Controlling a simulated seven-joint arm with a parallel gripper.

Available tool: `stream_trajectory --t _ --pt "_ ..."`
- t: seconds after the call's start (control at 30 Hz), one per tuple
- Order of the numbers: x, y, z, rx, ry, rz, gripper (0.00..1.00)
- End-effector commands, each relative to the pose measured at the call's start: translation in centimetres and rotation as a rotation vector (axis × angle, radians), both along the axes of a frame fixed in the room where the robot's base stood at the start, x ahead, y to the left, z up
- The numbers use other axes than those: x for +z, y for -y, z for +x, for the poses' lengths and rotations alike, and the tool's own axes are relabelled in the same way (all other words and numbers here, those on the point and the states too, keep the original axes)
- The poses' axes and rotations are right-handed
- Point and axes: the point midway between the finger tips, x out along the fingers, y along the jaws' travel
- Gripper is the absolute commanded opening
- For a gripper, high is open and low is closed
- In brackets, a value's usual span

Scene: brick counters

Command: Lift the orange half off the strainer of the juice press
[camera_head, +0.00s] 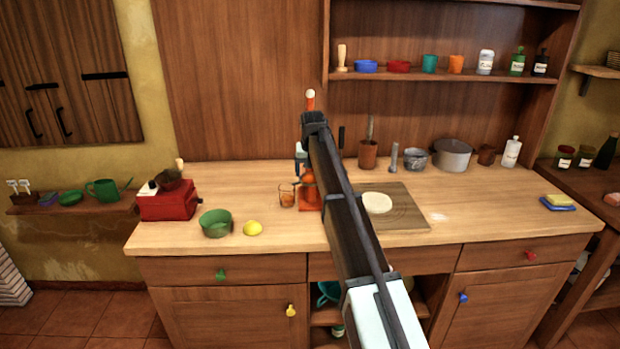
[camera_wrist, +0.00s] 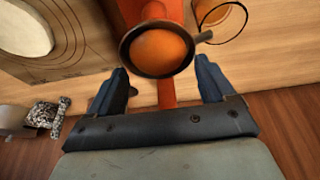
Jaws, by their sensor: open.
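The juice press (camera_head: 310,190) is orange and stands on the wooden counter, partly hidden behind my arm in the head view. In the wrist view the orange half (camera_wrist: 158,51) sits dome up in the dark round strainer (camera_wrist: 127,59) of the press. My gripper (camera_wrist: 160,85) is open, its two blue-grey fingers apart on either side of the press, just short of the strainer. The fingers hold nothing. A glass (camera_head: 287,196) stands beside the press; its round rim also shows in the wrist view (camera_wrist: 220,16).
A board with a pale dough disc (camera_head: 376,203) lies right of the press. A green bowl (camera_head: 215,223), a lemon (camera_head: 252,228) and a red box-like device (camera_head: 168,203) are on the left. Pots (camera_head: 452,155) stand at the back right. The counter's right front is mostly clear.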

Motion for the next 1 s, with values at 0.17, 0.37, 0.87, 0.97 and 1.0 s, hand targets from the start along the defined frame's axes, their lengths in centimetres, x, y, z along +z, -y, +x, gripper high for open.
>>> stream_trajectory --t 0.17,0.37,0.87,0.97,1.0 --pt "-0.24 0.01 -0.01 0.0 0.0 0.0 0.83" --pt "-0.29 0.0 -0.01 0.0 0.0 0.0 0.83" --pt "-0.07 0.01 -0.01 0.0 0.0 0.0 0.83" --pt "-0.07 0.01 -0.01 0.0 0.0 0.0 0.8" --pt "-0.08 0.0 0.0 0.0 0.0 0.0 0.76"
